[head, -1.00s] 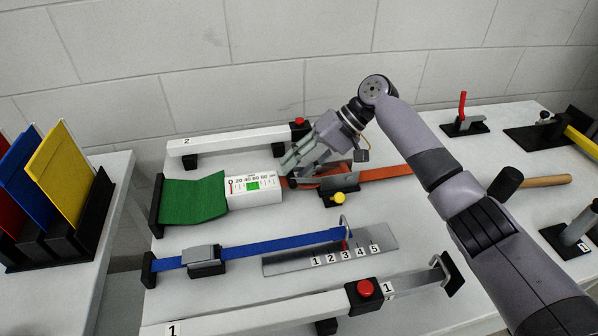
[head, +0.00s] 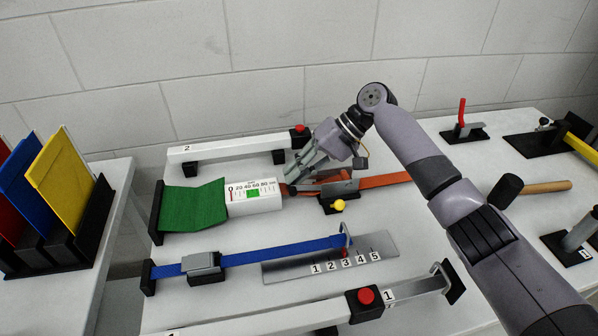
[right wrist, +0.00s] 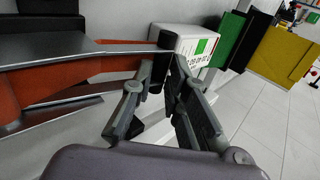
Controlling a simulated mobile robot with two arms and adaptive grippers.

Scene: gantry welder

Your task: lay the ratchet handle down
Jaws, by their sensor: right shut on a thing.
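The ratchet (head: 338,187) is a grey metal piece on the orange strap (head: 385,180), at the middle of the table in the head view. Its handle reaches left toward the white gauge box (head: 255,198) and has a dark end (right wrist: 160,50), seen in the right wrist view. My right gripper (head: 293,180) comes down from the upper right and is shut on the handle near this dark end. The fingers partly hide the handle in the head view. The handle looks low, nearly flat; whether it touches the base is unclear. My left gripper is out of view.
A yellow knob (head: 339,205) sits just in front of the ratchet. A green strap (head: 195,204) lies left of the gauge box. A white beam (head: 240,146) runs behind, and a blue strap (head: 270,248) with a numbered plate (head: 375,259) lies in front.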

